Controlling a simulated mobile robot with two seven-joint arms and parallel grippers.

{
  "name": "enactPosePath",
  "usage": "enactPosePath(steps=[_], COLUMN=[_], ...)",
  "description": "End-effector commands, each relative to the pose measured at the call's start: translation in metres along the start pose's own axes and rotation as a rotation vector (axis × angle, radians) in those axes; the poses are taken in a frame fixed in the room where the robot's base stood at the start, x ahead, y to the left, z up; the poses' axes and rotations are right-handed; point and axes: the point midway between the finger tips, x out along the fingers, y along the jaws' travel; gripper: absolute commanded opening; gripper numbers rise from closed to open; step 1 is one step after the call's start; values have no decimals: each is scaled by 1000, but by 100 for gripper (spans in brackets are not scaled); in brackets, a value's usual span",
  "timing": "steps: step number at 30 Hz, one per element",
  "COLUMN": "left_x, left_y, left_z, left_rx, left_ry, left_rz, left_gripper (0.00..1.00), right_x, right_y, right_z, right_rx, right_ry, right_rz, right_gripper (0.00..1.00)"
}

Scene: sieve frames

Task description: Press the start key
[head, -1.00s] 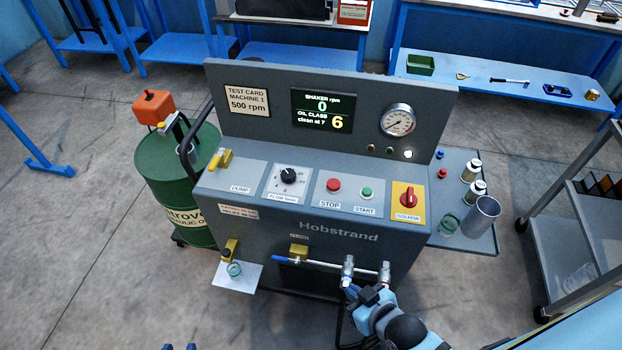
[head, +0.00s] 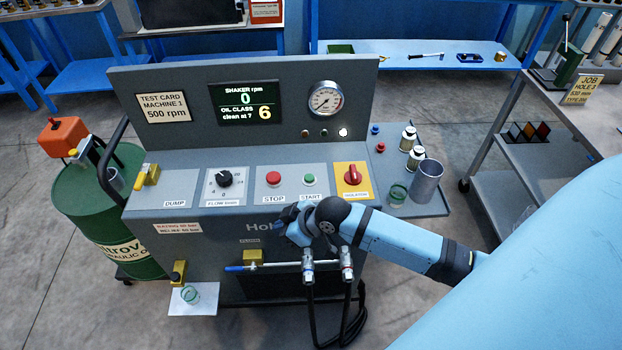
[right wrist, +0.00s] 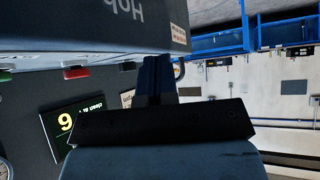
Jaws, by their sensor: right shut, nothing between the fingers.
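The green start key (head: 309,180) sits on the sloped control panel of the grey machine, above its START label and right of the red stop key (head: 274,178). My right gripper (head: 284,222) is shut and empty, in front of the machine's front face, covering part of its lettering. In the picture it lies below the stop and start keys, apart from both. In the right wrist view, upside down, my shut fingers (right wrist: 157,70) show in the middle. The red key (right wrist: 76,72) and green key (right wrist: 5,76) show at the left there. My left gripper is not in view.
Right of the start key is a red isolator knob (head: 352,174) on a yellow plate; left is the flow knob (head: 224,178). The display (head: 245,103) reads 0 rpm and oil class 6. A hose bar (head: 270,266) runs below my gripper.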

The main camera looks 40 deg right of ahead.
Motion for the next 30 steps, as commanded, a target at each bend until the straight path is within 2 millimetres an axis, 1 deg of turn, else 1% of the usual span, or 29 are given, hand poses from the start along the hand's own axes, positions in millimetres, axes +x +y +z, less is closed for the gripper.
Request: enactPosePath(steps=[1, 3, 8, 11, 14, 18, 21, 24, 27, 30], left_x=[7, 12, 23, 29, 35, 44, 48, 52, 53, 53], left_y=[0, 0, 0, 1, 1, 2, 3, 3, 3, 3], left_z=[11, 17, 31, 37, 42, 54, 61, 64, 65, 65], left_rx=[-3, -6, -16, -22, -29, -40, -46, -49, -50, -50], left_ry=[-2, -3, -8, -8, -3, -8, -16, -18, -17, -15], left_rz=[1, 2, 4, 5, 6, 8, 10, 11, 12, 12], left_gripper=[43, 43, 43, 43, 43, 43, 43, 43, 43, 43], right_x=[6, 6, -4, -17, -36, -68, -90, -109, -121, -127], right_y=[17, 34, 76, 103, 130, 164, 181, 192, 199, 202], right_z=[-4, -13, -31, -40, -50, -62, -67, -72, -75, -75], right_rx=[-37, -78, -164, -210, -249, -286, -300, -307, -311, -312], right_ry=[-25, -67, -171, -243, -315, -405, -458, -494, -515, -527], right_rz=[-12, -37, -84, -107, -127, -152, -168, -182, -192, -198], right_gripper=[0, 0, 0, 0, 0, 0, 0, 0, 0, 0])
